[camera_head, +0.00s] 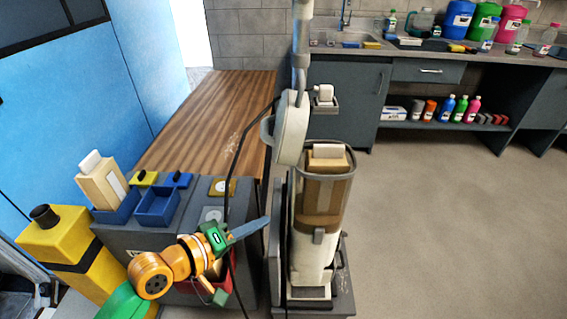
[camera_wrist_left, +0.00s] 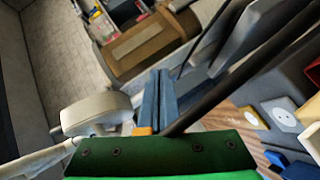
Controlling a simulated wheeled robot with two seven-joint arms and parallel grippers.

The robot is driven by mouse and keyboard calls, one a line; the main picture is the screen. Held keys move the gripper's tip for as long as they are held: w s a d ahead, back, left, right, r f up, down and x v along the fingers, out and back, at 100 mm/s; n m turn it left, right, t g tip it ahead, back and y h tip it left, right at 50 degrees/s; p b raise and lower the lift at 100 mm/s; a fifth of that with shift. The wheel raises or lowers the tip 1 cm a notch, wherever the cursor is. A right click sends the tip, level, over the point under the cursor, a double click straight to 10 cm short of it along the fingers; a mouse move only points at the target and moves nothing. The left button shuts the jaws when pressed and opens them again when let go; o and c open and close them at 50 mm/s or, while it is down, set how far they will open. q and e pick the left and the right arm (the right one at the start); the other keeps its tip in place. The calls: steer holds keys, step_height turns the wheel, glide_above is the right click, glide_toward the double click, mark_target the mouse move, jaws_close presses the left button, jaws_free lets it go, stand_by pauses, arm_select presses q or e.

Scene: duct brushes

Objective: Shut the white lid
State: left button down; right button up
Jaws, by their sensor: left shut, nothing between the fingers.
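The white lid (camera_head: 291,128) stands open, tipped up on edge at the upper left of the upright machine's canister (camera_head: 343,178), with a loop handle on its left. A tan bag (camera_head: 327,158) shows in the open canister. My left gripper (camera_head: 262,222) is shut and empty, its blue-grey fingers pointing right, below the lid and left of the canister. In the left wrist view the fingers (camera_wrist_left: 162,85) are together, and the tan bag (camera_wrist_left: 145,42) shows beyond them. A pale rounded part (camera_wrist_left: 95,114) left of the fingers may be the lid; I cannot be sure.
A black cable (camera_head: 239,150) hangs close behind my left gripper and crosses the left wrist view. The wooden counter (camera_head: 215,115) lies behind. The floor (camera_head: 450,230) on the right is clear.

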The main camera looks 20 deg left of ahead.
mark_target(284, 102)
arm_select(q)
steer(key=w+a+r+n+t+h, duration=0.1)
steer(key=w+a+r+n+t, duration=0.25)
steer(key=r, duration=0.65)
steer(key=a+r+n+t+h, duration=0.15)
steer(key=r+n+t, duration=0.35)
steer(key=r, duration=0.5)
steer(key=shift+n+g, duration=0.35)
steer(key=shift+g, duration=0.4)
steer(key=p+x, duration=0.5)
steer(key=x, duration=0.2)
steer(key=d+p+x, duration=0.1)
steer(key=p+x, duration=0.2)
steer(key=x, duration=0.1)
steer(key=shift+s+r+p, duration=0.2)
steer(key=shift+r+p, duration=0.05)
steer(key=shift+p, duration=0.05)
steer(key=shift+d+p, duration=0.3)
steer(key=shift+d, duration=0.25)
steer(key=shift+w, duration=0.1)
